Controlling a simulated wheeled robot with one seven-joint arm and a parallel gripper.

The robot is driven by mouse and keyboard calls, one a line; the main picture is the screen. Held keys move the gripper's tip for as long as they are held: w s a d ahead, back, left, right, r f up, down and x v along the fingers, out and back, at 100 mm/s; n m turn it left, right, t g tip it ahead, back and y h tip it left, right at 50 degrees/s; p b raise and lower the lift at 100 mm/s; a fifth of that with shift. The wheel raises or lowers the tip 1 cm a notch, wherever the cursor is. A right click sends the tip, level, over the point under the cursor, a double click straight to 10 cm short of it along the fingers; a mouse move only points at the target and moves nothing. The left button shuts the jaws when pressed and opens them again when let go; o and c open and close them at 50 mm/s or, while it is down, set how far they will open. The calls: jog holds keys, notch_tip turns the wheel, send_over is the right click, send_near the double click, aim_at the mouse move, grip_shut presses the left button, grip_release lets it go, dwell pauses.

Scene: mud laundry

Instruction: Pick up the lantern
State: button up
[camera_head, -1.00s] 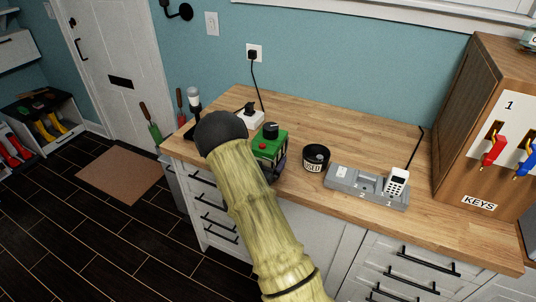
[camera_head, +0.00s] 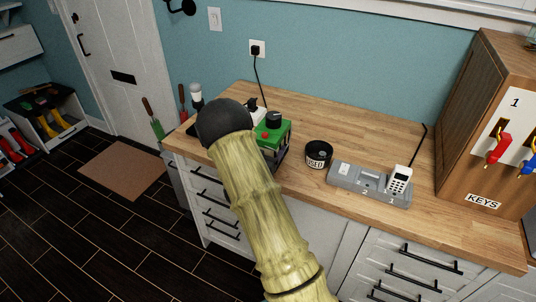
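The lantern (camera_head: 282,133) has a green top, a red button, a black knob and a dark cage-like body. It is at the counter's left front part, just right of the dark round end of my arm (camera_head: 224,123). The arm end covers its left side. My gripper's fingers are hidden behind the arm end. The lantern has risen together with the arm, so the gripper appears shut on it. Its lower end shows near the counter's front edge, and I cannot tell how large the gap to the wood is.
On the wooden counter (camera_head: 360,141) stand a black round tin (camera_head: 318,154), a grey phone base with a white handset (camera_head: 400,178) and a wooden key cabinet (camera_head: 456,160). A white-headed item (camera_head: 195,92) stands behind my arm. A cord runs to the wall outlet (camera_head: 257,48).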

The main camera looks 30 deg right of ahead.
aim_at(266, 132)
notch_tip(266, 132, up, 8)
jog(key=shift+f+b, duration=0.25)
jog(key=shift+b, duration=0.15)
dwell(0.4)
